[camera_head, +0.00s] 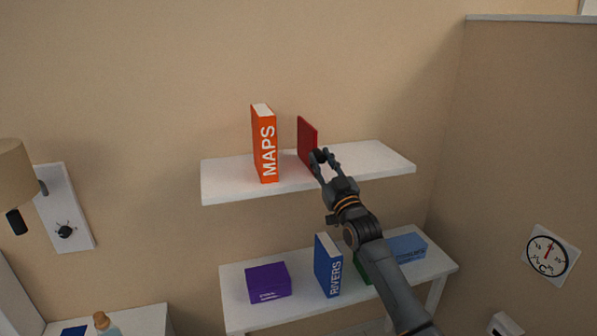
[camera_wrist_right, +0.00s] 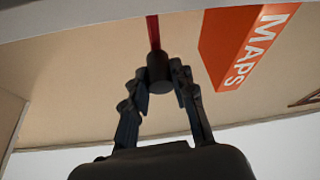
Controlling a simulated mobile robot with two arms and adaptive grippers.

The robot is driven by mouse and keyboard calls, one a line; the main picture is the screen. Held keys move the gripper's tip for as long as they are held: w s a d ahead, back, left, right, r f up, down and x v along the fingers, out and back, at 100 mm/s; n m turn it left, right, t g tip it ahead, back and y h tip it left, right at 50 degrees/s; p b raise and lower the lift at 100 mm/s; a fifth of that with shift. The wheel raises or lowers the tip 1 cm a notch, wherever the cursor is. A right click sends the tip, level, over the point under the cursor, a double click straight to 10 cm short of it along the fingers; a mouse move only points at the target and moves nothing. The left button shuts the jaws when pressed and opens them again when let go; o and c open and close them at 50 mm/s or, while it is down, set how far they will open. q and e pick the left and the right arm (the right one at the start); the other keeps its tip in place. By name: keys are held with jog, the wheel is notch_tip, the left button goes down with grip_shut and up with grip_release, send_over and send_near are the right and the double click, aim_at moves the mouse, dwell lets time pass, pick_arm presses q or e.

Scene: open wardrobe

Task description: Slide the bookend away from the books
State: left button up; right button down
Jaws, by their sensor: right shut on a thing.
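The red bookend (camera_head: 307,142) stands upright on the upper white shelf, to the right of the orange MAPS book (camera_head: 264,146), with a gap between them. My right gripper (camera_head: 321,156) is at the bookend's near right side. In the right wrist view the bookend shows as a thin red edge (camera_wrist_right: 153,32). A dark round knob (camera_wrist_right: 160,72) in front of it sits between the fingers of my right gripper, which is shut on it. The MAPS book also shows in the right wrist view (camera_wrist_right: 243,45). The bookend's base is partly hidden. My left gripper is out of view.
The upper shelf (camera_head: 372,160) is bare to the right of the bookend. The lower white shelf (camera_head: 250,311) holds a purple box (camera_head: 268,282), a blue RIVERS book (camera_head: 327,266), a green item mostly hidden by my arm, and a light blue box (camera_head: 407,247). A wall lamp is at left.

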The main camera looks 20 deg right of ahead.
jog(key=d+b, duration=0.2)
jog(key=d, duration=0.5)
jog(key=shift+d, duration=0.2)
jog(key=shift+r, duration=0.1)
jog(key=c, duration=1.3)
grip_release()
jog(key=shift+d, duration=0.1)
jog(key=shift+o, duration=1)
jog(key=shift+d, duration=0.1)
